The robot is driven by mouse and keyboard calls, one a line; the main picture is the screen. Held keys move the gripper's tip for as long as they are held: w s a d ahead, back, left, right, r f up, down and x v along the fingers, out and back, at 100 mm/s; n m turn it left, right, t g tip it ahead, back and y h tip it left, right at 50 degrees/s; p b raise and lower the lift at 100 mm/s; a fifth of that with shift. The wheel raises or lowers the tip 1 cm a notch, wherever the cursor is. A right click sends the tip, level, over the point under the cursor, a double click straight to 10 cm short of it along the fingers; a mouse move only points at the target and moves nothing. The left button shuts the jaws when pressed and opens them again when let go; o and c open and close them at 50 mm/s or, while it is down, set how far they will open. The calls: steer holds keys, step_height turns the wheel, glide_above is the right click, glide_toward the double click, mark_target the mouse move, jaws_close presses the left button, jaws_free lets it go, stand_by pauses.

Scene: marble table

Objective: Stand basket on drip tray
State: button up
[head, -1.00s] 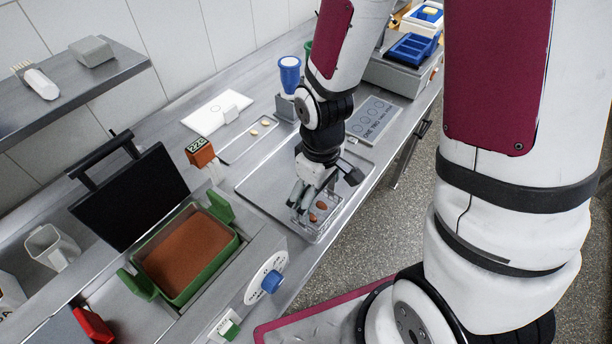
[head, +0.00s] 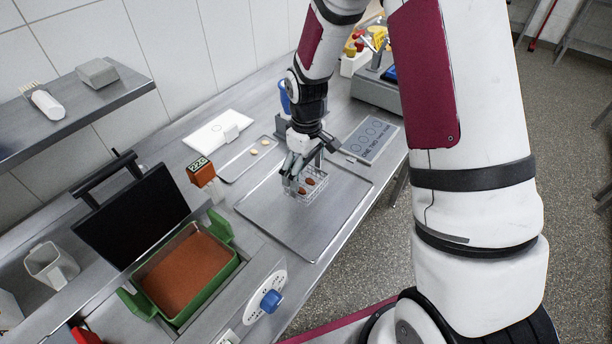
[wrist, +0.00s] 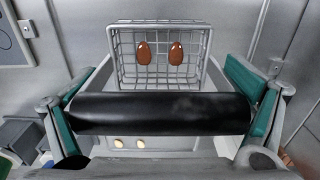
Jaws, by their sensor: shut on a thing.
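The wire basket (head: 314,188) holds brown oval pieces and is over the upper part of the flat metal drip tray (head: 290,232) in the head view. My gripper (head: 293,172) is shut on the basket's black handle. In the wrist view the handle (wrist: 160,113) lies crosswise between the teal finger pads, with the wire basket (wrist: 160,72) beyond it and two brown pieces showing. The basket looks roughly level. I cannot tell whether its bottom touches the tray. My gripper hides part of its left side.
A fryer-like unit with brown contents (head: 187,272) and a raised black lid (head: 130,222) stands at the left. A small tray (head: 240,165) with yellowish pieces lies behind the drip tray. A marked grey board (head: 370,137) lies to its right. The drip tray's front is bare.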

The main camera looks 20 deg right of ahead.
mark_target(306, 186)
steer(key=shift+w+d+f, duration=0.1)
steer(key=shift+w+f, duration=0.1)
steer(key=shift+w, duration=0.05)
steer(key=shift+f+p, duration=0.4)
steer(key=shift+f, duration=1.15)
steer(key=shift+f, duration=0.1)
steer(key=o, duration=1.1)
steer(key=shift+c, duration=0.2)
